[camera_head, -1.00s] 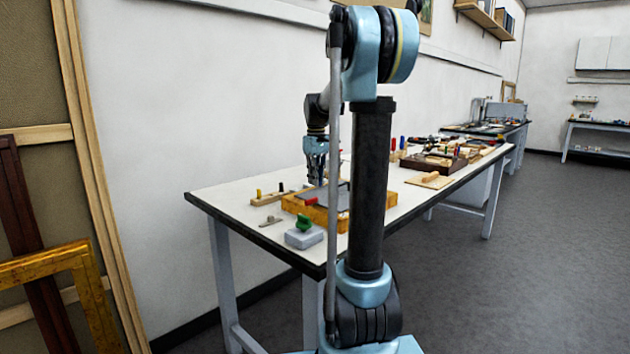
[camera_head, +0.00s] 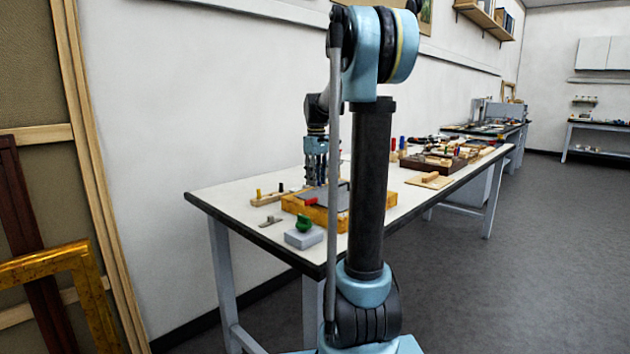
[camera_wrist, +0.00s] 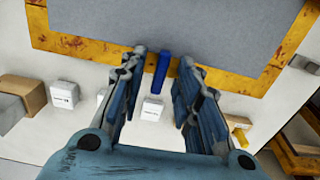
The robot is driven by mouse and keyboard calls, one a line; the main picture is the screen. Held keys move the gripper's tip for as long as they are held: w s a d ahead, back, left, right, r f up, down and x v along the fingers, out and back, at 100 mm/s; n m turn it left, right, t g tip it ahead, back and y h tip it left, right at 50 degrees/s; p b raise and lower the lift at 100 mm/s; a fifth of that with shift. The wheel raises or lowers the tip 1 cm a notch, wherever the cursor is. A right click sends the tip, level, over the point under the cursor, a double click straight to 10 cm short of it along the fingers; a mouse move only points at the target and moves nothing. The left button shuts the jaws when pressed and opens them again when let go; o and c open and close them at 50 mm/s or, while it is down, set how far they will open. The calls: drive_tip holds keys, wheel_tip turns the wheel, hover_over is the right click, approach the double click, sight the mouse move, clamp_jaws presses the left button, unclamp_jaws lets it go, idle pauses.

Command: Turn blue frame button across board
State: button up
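The gilt frame is a burl-wood rectangle with a grey board inside; its edge shows in the head view (camera_head: 333,222) and in the wrist view (camera_wrist: 85,46). The blue button (camera_wrist: 161,72) is a narrow upright bar over the near frame rail in the wrist view, pointing across toward the board. My gripper (camera_wrist: 164,60) is open, with one finger on each side of the blue button. A gap shows on both sides. In the head view my gripper (camera_head: 316,184) points down over the frame; the blue button cannot be made out there.
A red button (camera_head: 310,201) sits on the frame's near side. A grey block with a green knob (camera_head: 303,238) stands near the table's front corner. A wooden strip with pegs (camera_head: 268,199) lies to the left. White blocks (camera_wrist: 152,108) lie near the frame.

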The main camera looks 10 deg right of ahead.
wheel_tip(320, 180, up, 12)
idle(0.7)
